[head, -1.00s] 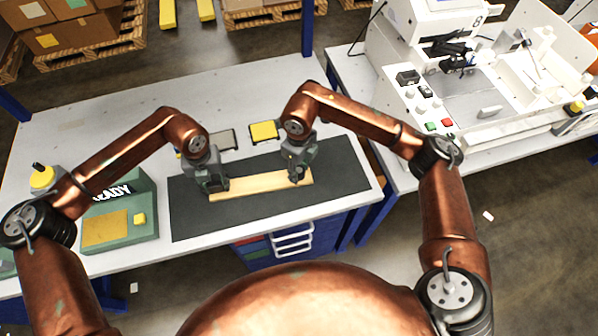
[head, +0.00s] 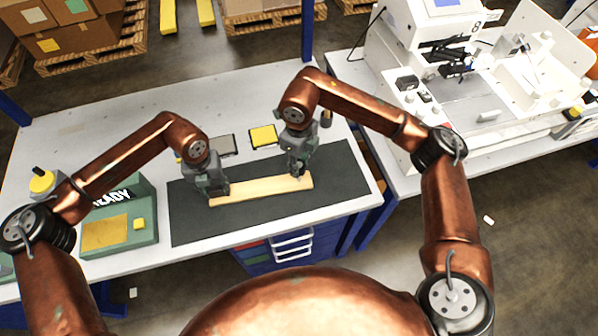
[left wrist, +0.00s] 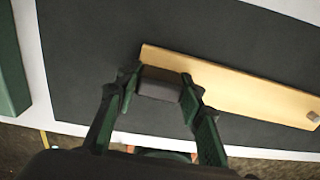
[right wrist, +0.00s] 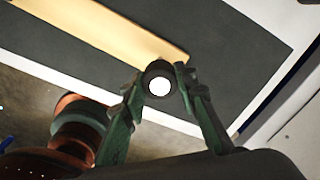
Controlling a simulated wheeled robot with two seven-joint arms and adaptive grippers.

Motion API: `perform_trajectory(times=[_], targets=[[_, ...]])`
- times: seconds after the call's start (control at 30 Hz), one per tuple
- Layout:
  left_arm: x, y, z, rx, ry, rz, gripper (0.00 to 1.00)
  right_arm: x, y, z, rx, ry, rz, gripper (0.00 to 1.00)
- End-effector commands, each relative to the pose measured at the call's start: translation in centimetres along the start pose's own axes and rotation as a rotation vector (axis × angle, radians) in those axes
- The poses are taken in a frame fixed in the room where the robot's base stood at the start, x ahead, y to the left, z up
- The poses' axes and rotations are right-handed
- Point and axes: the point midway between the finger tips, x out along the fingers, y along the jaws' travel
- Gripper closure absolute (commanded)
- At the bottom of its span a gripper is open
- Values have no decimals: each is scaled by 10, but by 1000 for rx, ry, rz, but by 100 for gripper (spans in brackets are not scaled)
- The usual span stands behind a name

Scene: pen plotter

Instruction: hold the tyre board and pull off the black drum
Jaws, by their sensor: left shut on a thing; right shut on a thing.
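The tyre board (head: 262,189) is a long pale wooden strip on the dark mat (head: 337,185). My left gripper (head: 217,188) is shut on a grey block (left wrist: 159,86) at the board's left end. My right gripper (head: 298,172) is at the board's right end, shut on the black drum (right wrist: 150,74), a dark round piece with a white centre in the right wrist view. A small grey-brown peg-like piece (left wrist: 313,117) shows near the board's right end in the left wrist view. Whether the drum still touches the board is hard to tell.
A green box marked READY (head: 118,215) stands left of the mat. A yellow pad (head: 263,136) and a grey pad (head: 222,146) lie behind the board. A small dark cylinder (head: 327,118) stands behind my right arm. A white machine (head: 440,85) fills the right table.

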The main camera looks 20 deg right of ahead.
Motion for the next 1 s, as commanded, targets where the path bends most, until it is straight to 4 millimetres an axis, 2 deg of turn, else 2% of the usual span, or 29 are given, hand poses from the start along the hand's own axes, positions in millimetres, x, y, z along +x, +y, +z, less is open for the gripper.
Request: perform_trajectory(times=[0.1,0.23,0.57,0.6,0.87,1.0], targets=[[0,0,0,-1,1,1,89,-22,0,0,0,-1,-2,93],[0,0,0,-1,1,1,89,-36,0,0,1,-1,-1,93],[0,1,0,-1,1,1,89,-41,0,0,1,1,1,93],[0,1,0,-1,1,1,63,-41,0,0,1,1,1,93],[0,0,0,-1,0,1,45,-41,0,0,0,1,1,93],[0,0,0,-1,0,0,44,-41,0,0,0,1,1,93]])
